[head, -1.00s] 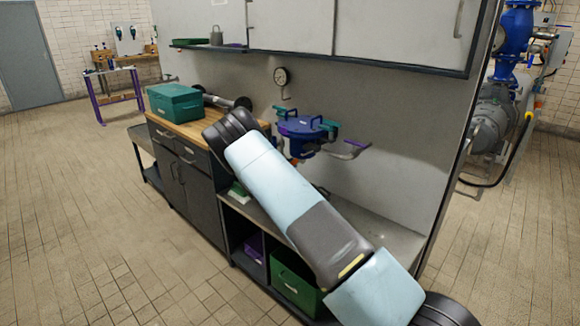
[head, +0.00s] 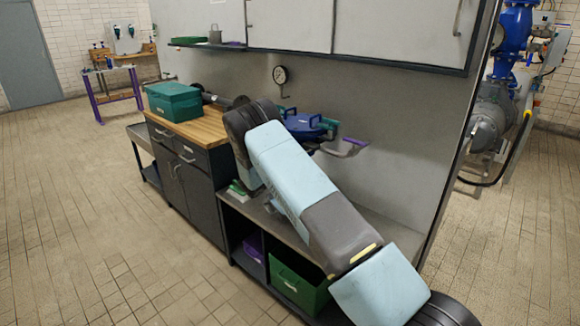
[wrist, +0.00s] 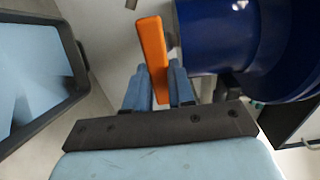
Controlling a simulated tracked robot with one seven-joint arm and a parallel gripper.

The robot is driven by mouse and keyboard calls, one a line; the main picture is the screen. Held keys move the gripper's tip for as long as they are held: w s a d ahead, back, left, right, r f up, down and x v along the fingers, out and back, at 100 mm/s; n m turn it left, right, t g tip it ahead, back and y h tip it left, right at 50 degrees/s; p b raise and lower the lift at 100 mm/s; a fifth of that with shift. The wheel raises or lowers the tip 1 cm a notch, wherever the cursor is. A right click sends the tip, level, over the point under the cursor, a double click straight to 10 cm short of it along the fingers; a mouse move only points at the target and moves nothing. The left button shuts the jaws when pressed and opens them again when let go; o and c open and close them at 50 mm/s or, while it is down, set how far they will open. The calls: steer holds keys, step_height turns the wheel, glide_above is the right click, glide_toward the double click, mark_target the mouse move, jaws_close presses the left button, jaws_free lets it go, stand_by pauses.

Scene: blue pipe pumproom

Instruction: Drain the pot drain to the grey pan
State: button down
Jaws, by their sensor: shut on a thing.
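A dark cabinet with a wooden top (head: 205,127) carries a green box (head: 173,101). A grey low bench (head: 375,228) runs under the pot, with a green bin (head: 297,284) below. The tiled floor at left is clear.

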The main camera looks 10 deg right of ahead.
steer(key=shift+f+m, duration=0.25)
steer(key=shift+m, duration=0.05)
steer(key=c, duration=1.2)
jaws_free()
steer(key=shift+c, duration=0.2)
steer(key=shift+o, duration=1.4)
steer(key=shift+r, duration=0.1)
steer(key=v, duration=1.4)
